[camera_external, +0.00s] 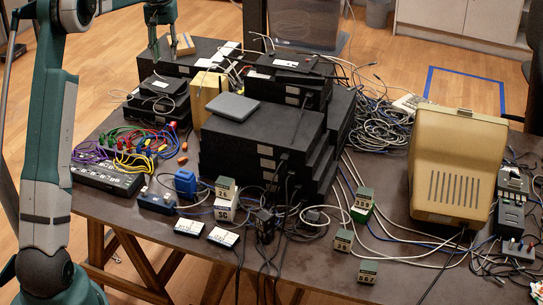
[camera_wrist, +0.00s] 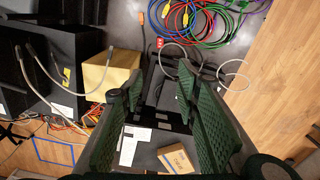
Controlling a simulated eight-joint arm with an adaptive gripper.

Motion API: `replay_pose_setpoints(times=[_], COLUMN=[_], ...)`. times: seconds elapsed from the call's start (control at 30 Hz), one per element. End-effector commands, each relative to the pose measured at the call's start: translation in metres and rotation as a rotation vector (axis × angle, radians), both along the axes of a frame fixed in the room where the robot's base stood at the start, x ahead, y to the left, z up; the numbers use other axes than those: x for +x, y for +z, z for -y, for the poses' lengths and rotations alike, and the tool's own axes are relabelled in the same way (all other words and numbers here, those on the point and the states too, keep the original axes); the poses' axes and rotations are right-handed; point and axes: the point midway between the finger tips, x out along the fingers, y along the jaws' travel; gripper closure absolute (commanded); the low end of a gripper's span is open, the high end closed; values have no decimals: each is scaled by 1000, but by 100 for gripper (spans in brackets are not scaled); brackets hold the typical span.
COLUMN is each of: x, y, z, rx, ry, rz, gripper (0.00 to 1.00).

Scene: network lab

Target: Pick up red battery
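I cannot make out a red battery for certain in either view. A small red piece (camera_wrist: 160,43) shows near the coiled cables in the wrist view, too small to identify. My gripper (camera_external: 163,50) is above the back left of the table, over the black boxes. In the wrist view its two green fingers (camera_wrist: 158,95) stand wide apart, with nothing held between them. A small tan box (camera_external: 181,45) lies just beyond the gripper, and it also shows in the wrist view (camera_wrist: 176,159).
Stacked black boxes (camera_external: 260,135) fill the table's middle. Colored cables (camera_external: 128,143) lie at the left, and a tangle of grey cables (camera_external: 375,120) lies behind. A beige monitor-like case (camera_external: 456,165) stands at the right. Small labelled blocks (camera_external: 224,205) stand near the front edge.

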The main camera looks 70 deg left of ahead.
Motion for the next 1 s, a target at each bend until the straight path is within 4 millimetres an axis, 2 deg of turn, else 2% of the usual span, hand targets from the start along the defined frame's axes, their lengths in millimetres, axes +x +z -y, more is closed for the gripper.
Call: replay_pose_setpoints(times=[0.17, 0.4, 0.5, 0.6, 0.7, 1.0], x=[0, 0, 0, 0, 0, 0], y=[-65, -174, -208, -232, -245, -252], z=[0, 0, 0, 0, 0, 0], rx=[0, 0, 0, 0, 0, 0], ry=[0, 0, 0, 0, 0, 0], rz=[0, 0, 0, 0, 0, 0], gripper=[68, 68, 68, 68, 68, 68])
